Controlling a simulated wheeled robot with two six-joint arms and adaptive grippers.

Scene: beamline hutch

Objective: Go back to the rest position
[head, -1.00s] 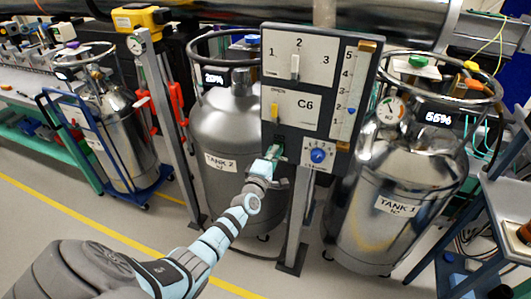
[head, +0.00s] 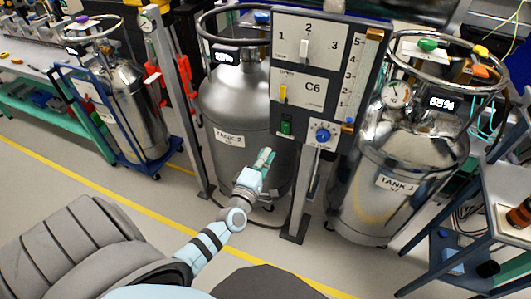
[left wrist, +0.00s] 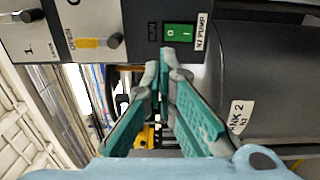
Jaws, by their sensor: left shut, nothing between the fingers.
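My left gripper (head: 265,157) is shut and empty, its fingers pointing up in front of the grey TANK 2 (head: 240,112). It is apart from and below the control panel (head: 345,20). In the left wrist view its teal fingers (left wrist: 163,60) meet at the tips, with the green switch (left wrist: 180,32) just beyond them. That switch also shows on the panel in the head view (head: 286,128), left of a blue knob (head: 323,135). My right gripper is not in view.
Shiny TANK 1 (head: 385,205) stands right of the panel post (head: 301,205). A dark cart (head: 490,165) is at the far right. A smaller tank on a blue trolley (head: 130,120) stands left. The floor by the yellow line (head: 160,212) is clear.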

